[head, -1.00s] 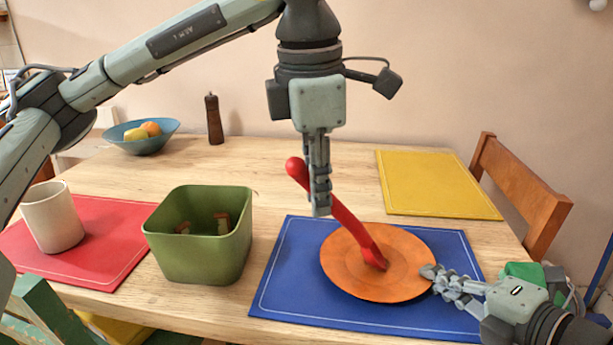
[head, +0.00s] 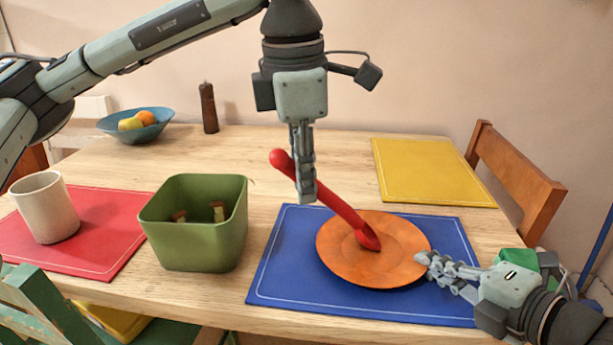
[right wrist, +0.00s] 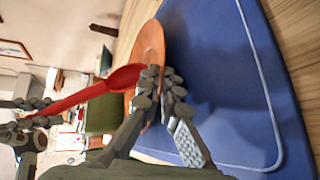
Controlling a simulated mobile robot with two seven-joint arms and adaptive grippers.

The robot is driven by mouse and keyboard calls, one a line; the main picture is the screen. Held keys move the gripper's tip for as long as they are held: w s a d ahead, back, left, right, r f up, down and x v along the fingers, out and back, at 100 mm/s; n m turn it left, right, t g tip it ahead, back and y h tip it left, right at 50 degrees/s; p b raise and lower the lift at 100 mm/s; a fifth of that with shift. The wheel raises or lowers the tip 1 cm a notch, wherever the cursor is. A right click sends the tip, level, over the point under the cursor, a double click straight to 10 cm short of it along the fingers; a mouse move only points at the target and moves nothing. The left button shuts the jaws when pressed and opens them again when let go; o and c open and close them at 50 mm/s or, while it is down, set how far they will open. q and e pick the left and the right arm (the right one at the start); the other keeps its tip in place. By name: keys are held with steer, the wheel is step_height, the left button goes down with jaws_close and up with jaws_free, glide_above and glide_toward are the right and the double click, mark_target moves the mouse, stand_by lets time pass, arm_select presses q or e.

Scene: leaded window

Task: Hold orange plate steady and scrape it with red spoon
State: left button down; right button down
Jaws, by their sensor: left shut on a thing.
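The orange plate (head: 400,262) lies on the blue placemat in the head view. My left gripper (head: 305,190) points down and is shut on the handle of the red spoon (head: 345,210). The spoon is tilted, its handle end up to the left and its bowl low over the plate's middle, apparently touching it. My right gripper (head: 425,262) is at the plate's right rim, with its fingers closed around the edge. The right wrist view shows the plate (right wrist: 150,45) edge-on between the fingers (right wrist: 158,85), with the spoon's bowl (right wrist: 125,77) beside it.
A green bin (head: 195,245) with brownish scraps inside stands left of the blue placemat (head: 290,270). A cream cup (head: 47,210) stands on a red placemat (head: 110,225). A fruit bowl (head: 140,130), a pepper mill (head: 208,108) and a yellow placemat (head: 430,170) are further back.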

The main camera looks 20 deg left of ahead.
mark_target(328, 189)
arm_select(q)
steer(key=w+d, duration=0.2)
steer(key=shift+d, duration=0.35)
step_height(328, 189, up, 9)
steer(key=shift+r, duration=0.15)
steer(key=shift+a, duration=0.1)
stand_by(1.0)
arm_select(e)
steer(key=c, duration=1.6)
jaws_free()
steer(key=shift+c, duration=0.2)
steer(key=shift+v, duration=4)
steer(key=shift+s, duration=0.15)
